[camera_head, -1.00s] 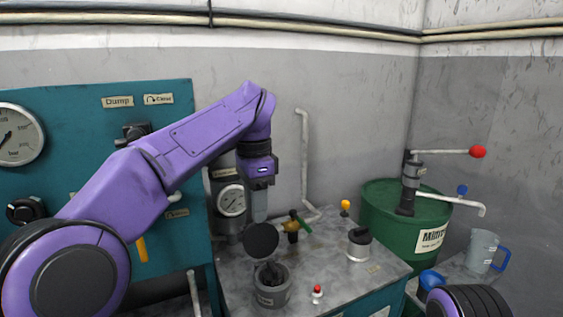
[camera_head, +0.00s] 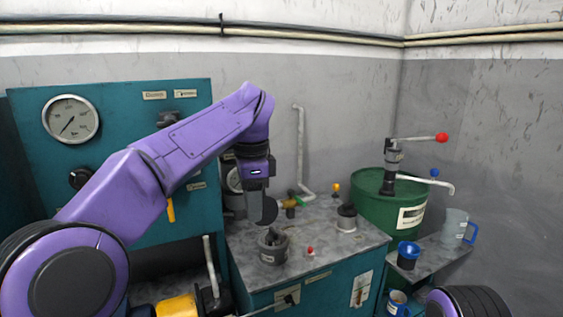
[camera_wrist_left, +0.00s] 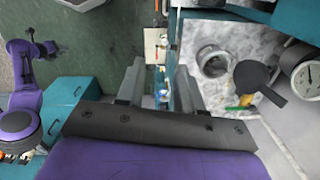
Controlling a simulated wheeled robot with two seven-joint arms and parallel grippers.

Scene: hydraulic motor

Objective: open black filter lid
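The black filter lid (camera_head: 266,210) is a dark round disc that stands tilted up above the grey filter cup (camera_head: 273,247) on the bench. In the left wrist view the lid (camera_wrist_left: 250,77) lies clear of the round cup opening (camera_wrist_left: 213,62), to its right. My left gripper (camera_head: 257,196) points down just behind or beside the lid in the head view; the lid partly hides its tips. In the left wrist view its two fingers (camera_wrist_left: 158,78) are wide apart with nothing between them.
A gauge (camera_wrist_left: 306,78) is close to the lid. A green drum (camera_head: 390,205) with a pump stands at right.

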